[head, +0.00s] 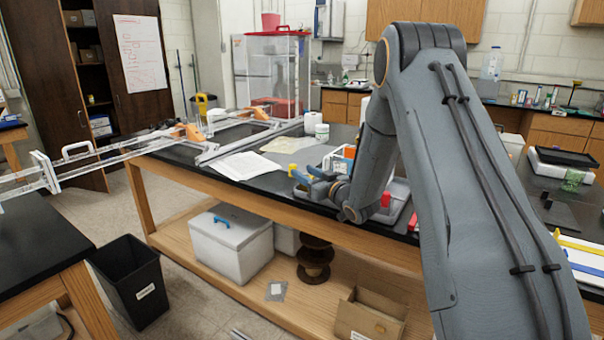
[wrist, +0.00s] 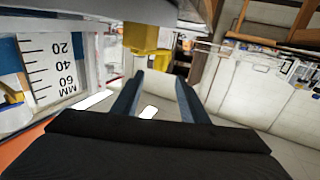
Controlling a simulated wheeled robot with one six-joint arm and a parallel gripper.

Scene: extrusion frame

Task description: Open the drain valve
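In the head view my gripper (head: 303,180) is at the front edge of the black bench, pointing left. In the wrist view its two blue-grey fingers (wrist: 157,80) are apart, with nothing held between them. A yellow block-like fitting (wrist: 141,36) hangs from a grey surface just beyond and above the fingertips, left of their middle. A thinner yellow part shows below it. It may be the drain valve, but I cannot tell whether it is open or shut.
The black bench top (head: 215,163) holds papers (head: 241,166), a clear frame with orange parts and small containers. A white cooler (head: 228,249) stands on the lower shelf; a black bin (head: 130,279) stands on the floor. A millimetre scale (wrist: 52,65) is left of my fingers.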

